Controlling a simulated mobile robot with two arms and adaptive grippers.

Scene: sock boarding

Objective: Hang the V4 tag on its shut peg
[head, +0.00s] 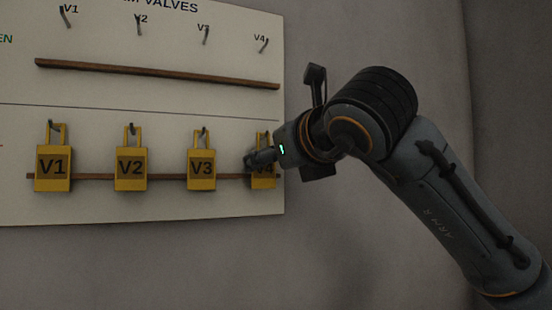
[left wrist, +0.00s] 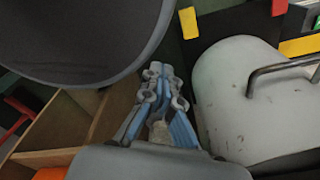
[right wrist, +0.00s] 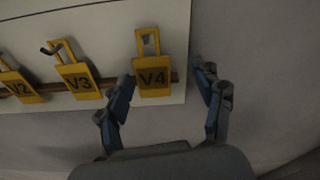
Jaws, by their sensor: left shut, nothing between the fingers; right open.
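The yellow V4 tag (head: 264,176) is in the lower row at the right end of the white board, in front of the lower wooden rail. My right gripper (head: 255,159) partly covers it in the head view. In the right wrist view the V4 tag (right wrist: 153,79) is upright between the open fingers of my right gripper (right wrist: 167,95), with a gap on both sides. Its loop is at the top; I cannot tell whether a peg passes through it. My left gripper (left wrist: 160,85) is shut and empty, away from the board.
Yellow tags V1 (head: 53,168), V2 (head: 131,169) and V3 (head: 202,170) hang on lower pegs. The upper pegs, such as V4's (head: 264,45), are bare above the upper rail (head: 160,74). A pale rounded case with a handle (left wrist: 240,95) is beside my left gripper.

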